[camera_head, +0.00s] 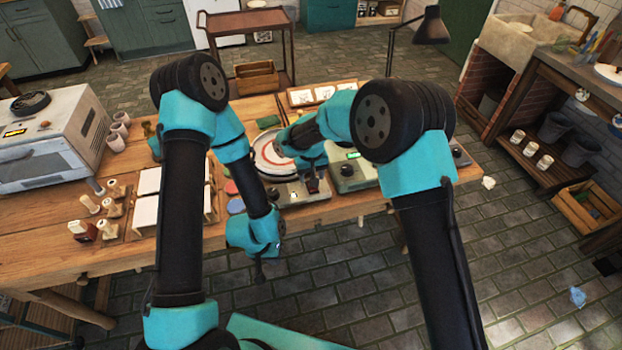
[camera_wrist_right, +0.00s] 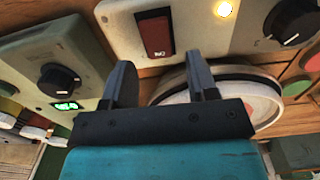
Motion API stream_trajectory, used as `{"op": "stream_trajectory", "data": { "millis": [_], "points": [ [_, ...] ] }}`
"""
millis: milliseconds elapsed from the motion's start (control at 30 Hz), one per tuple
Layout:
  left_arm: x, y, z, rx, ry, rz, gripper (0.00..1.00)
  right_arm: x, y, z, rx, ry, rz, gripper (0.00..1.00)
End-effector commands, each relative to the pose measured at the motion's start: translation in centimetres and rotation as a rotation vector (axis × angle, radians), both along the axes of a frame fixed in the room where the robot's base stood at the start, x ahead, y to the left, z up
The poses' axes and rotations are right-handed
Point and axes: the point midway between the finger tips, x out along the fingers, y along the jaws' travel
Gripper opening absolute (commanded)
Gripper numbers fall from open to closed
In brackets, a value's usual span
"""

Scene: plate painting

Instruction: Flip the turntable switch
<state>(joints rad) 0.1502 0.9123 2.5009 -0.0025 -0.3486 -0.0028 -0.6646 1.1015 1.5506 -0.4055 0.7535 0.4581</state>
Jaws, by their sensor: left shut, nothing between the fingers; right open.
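The turntable's light base (camera_head: 290,200) stands near the table's front edge, under a white plate with red rings (camera_head: 265,158). In the right wrist view, the dark red rocker switch (camera_wrist_right: 156,35) sits on the base's cream panel (camera_wrist_right: 190,30), next to a glowing yellow lamp (camera_wrist_right: 223,9) and a black knob (camera_wrist_right: 290,20). My right gripper (camera_wrist_right: 162,82) is open and empty, its fingers spread to either side of the switch's line; whether it touches the switch cannot be told. My left gripper (camera_head: 259,274) is shut and empty, hanging low in front of the table.
A green-grey box (camera_head: 352,174) with a black knob and green display stands right of the turntable. A wooden tray with drawings (camera_head: 322,93) lies behind.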

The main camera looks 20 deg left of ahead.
Motion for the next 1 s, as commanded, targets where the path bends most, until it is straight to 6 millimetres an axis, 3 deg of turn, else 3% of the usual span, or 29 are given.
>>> {"op": "stream_trajectory", "data": {
  "millis": [200,533,1000],
  "points": [
    [0.0,0.0,0.0,0.000,0.000,0.000,0.00,0.0,0.0,-2.1,-0.001,0.001,-0.001,0.53],
    [0.0,0.0,0.0,0.000,0.000,0.000,0.00,0.0,0.0,-2.2,0.001,0.001,-0.001,0.52],
    [0.0,0.0,0.0,0.000,0.000,0.000,0.00,0.0,0.0,-2.2,0.000,0.000,-0.001,0.07]
  ]
}}
